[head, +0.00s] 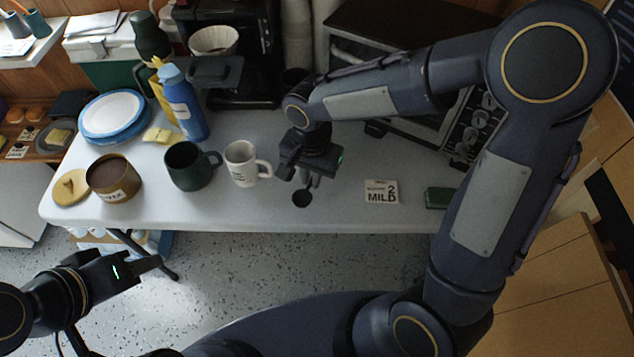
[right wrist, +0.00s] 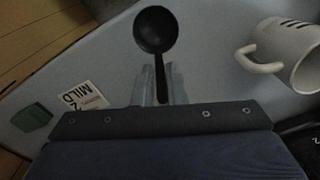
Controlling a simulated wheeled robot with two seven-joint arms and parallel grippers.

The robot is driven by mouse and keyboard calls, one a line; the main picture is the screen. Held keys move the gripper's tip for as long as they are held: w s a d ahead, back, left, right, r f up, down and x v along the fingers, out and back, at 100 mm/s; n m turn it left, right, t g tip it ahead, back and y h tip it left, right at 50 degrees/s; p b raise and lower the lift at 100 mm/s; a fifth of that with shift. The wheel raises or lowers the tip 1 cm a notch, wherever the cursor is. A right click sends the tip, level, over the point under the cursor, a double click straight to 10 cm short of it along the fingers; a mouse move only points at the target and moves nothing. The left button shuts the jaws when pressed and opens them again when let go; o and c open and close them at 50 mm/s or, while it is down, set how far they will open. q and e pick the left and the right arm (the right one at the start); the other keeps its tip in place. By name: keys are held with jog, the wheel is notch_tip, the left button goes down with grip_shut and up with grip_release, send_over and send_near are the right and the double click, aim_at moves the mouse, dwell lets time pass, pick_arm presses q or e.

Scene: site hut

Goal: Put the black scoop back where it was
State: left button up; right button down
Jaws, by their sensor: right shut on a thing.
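The black scoop (head: 302,198) hangs below my right gripper (head: 309,178) over the front part of the white table, between the white mug and the MILD card. In the right wrist view the scoop's round bowl (right wrist: 156,30) points away from the gripper, and its handle runs back between the fingers (right wrist: 160,95). My right gripper is shut on the handle. I cannot tell whether the bowl touches the table. My left gripper (head: 150,264) is off the table at the lower left, over the floor; its finger opening is not clear.
On the white table (head: 335,210) stand a white mug (head: 241,163), a dark green mug (head: 188,166), a brown canister (head: 115,178) with its lid (head: 71,187) beside it, and a blue bottle (head: 183,105). A MILD card (head: 381,192) and a green block (head: 439,198) lie right.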

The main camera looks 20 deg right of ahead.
aim_at(317, 194)
jog(key=shift+w+d+f, duration=0.35)
jog(key=shift+d+f, duration=0.15)
jog(key=shift+f, duration=0.2)
jog(key=f, duration=0.3)
jog(key=shift+w+d, duration=0.25)
jog(key=shift+d, duration=0.1)
jog(key=shift+f, duration=0.5)
jog(key=shift+f+b, duration=0.1)
jog(key=shift+b, duration=0.2)
jog(key=shift+f, duration=0.15)
jog(key=c, duration=1.5)
grip_release()
